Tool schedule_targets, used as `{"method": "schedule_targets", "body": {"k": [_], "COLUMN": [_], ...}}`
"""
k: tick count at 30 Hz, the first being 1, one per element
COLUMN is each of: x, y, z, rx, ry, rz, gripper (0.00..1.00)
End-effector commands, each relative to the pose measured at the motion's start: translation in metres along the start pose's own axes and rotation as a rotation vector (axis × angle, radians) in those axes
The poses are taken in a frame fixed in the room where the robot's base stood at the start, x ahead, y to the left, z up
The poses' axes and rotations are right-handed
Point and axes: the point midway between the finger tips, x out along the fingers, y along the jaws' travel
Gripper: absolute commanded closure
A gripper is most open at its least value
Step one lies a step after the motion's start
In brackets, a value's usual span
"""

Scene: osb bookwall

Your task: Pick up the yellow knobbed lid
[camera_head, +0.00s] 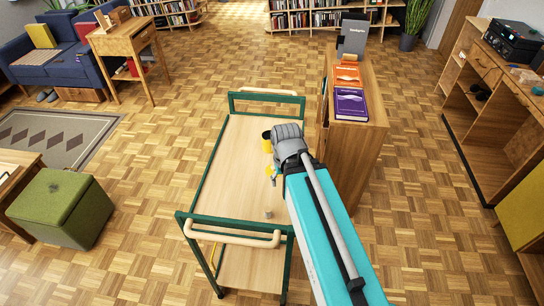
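A green-framed trolley with a pale wood top (243,150) stands in the middle of the view. A small yellow thing (269,170), which may be the yellow knobbed lid, shows at the end of my arm over the trolley top. My gripper (274,178) is right at it, mostly hidden by my own wrist. I cannot tell whether the fingers touch it or are open or shut. A yellow cup-like container (266,142) with a dark opening stands farther back on the trolley, partly behind my wrist.
A small grey object (267,213) sits near the trolley's front edge. A wooden cabinet with an orange book (347,76) and a purple book (351,103) stands close on the right. A green pouf (60,208) is at left. The left part of the trolley top is clear.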

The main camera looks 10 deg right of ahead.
Motion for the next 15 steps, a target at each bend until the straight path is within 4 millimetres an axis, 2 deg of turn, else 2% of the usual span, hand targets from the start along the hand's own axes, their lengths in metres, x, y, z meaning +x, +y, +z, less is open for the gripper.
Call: {"method": "schedule_targets", "body": {"k": [8, 15], "x": [-0.039, -0.087], "y": [0.0, 0.0], "z": [0.0, 0.0], "rx": [0.0, 0.001], "ry": [0.0, 0.0], "rz": [0.0, 0.0], "gripper": [0.24, 0.24]}}
